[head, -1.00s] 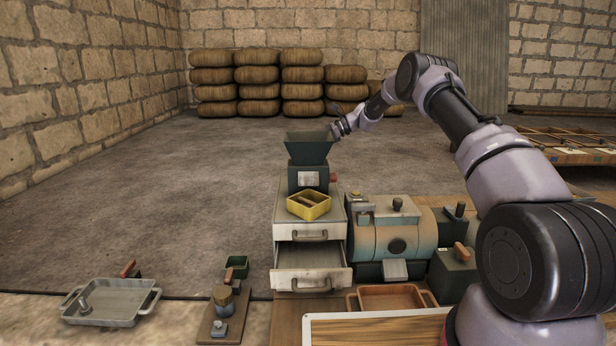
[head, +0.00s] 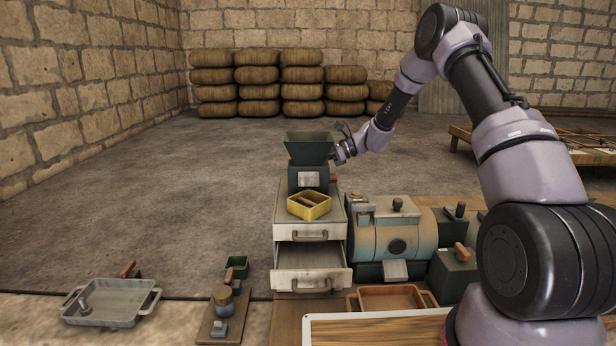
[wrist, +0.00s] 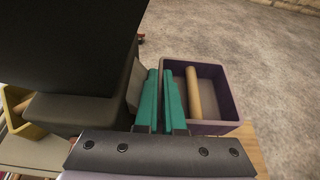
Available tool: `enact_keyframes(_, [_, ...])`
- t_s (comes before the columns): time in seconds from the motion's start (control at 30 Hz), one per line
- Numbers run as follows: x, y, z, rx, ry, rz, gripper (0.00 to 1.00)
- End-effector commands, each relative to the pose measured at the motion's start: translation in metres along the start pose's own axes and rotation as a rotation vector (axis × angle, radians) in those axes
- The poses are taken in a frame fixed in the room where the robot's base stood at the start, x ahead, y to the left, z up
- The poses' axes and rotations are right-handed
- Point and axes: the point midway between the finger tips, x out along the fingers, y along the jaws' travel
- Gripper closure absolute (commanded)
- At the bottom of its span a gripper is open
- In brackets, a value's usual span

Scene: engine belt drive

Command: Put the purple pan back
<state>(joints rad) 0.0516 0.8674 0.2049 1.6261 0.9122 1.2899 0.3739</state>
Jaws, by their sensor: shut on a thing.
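The purple pan (wrist: 223,91) is a square open box with a light wooden rod (wrist: 193,95) inside, at the right in the wrist view. I cannot tell whether the pan is lifted or resting on something. In the head view my gripper (head: 340,153) is just right of the dark hopper (head: 309,148); the pan does not show there.
The dark mill body (wrist: 85,107) is close left of the fingers. A yellow pan (head: 309,205) sits on the drawer cabinet (head: 310,234), whose lower drawer is open. A blue-grey engine drum (head: 390,240) stands to its right. Open floor lies behind.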

Motion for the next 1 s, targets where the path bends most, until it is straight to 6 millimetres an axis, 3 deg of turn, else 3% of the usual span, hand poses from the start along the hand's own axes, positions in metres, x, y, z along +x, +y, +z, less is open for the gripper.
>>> enact_keyframes(0.2, [0.012, 0.0, -0.029, 0.004, -0.001, 0.001, 1.0])
enact_keyframes(0.67, [0.015, 0.008, -0.037, 0.001, -0.001, 0.0, 1.0])
enact_keyframes(0.7, [0.015, 0.008, -0.036, 0.0, 0.0, 0.0, 0.82])
enact_keyframes(1.0, [0.015, 0.008, -0.036, 0.001, 0.0, 0.0, 0.82])
